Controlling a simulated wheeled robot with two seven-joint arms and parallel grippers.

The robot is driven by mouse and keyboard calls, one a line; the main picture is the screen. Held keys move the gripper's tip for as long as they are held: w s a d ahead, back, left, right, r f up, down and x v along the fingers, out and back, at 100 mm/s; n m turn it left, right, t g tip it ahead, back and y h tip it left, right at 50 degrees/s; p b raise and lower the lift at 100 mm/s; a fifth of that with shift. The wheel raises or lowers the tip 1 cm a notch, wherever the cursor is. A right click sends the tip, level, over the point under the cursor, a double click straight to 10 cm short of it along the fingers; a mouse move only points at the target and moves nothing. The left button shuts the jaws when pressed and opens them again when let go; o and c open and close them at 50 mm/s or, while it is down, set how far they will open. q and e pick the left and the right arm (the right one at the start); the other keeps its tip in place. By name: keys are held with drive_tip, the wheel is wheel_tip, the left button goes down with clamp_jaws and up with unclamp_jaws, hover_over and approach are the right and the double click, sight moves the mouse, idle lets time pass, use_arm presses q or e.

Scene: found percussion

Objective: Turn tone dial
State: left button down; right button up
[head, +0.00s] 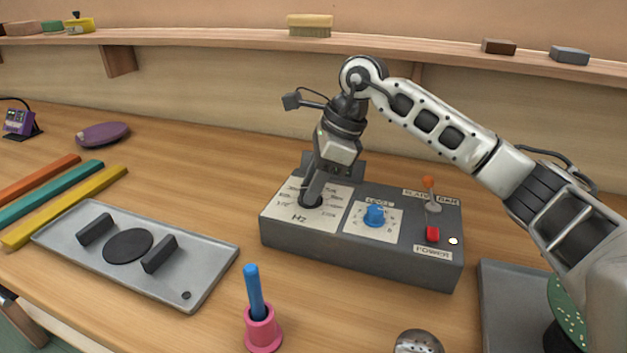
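The tone dial (311,202) is a dark knob on the white plate marked Hz, at the left end of a grey control box (350,258). My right gripper (313,190) points down at this dial from above, its fingers at or touching the knob. The fingers hide part of the knob and overlap each other in this view, so I cannot tell whether they are closed on it. My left gripper is not in view.
The box also bears a blue level knob (376,215), an orange-tipped lever (429,184) and a red power switch (432,234). A grey tray (75,248) lies left. A pink holder (262,333) with a blue stick (254,290) stands in front.

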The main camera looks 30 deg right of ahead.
idle(0.3)
drive_tip(key=shift+s+a+m+t+h+b, duration=0.1)
drive_tip(key=shift+m+t+h+b, duration=0.3)
drive_tip(key=shift+m, duration=1)
drive_tip(key=shift+m+t+h+b, duration=0.3)
drive_tip(key=shift+m+t+h, duration=0.15)
drive_tip(key=shift+m, duration=0.95)
drive_tip(key=o, duration=1)
drive_tip(key=shift+c, duration=0.2)
drive_tip(key=v, duration=1.6)
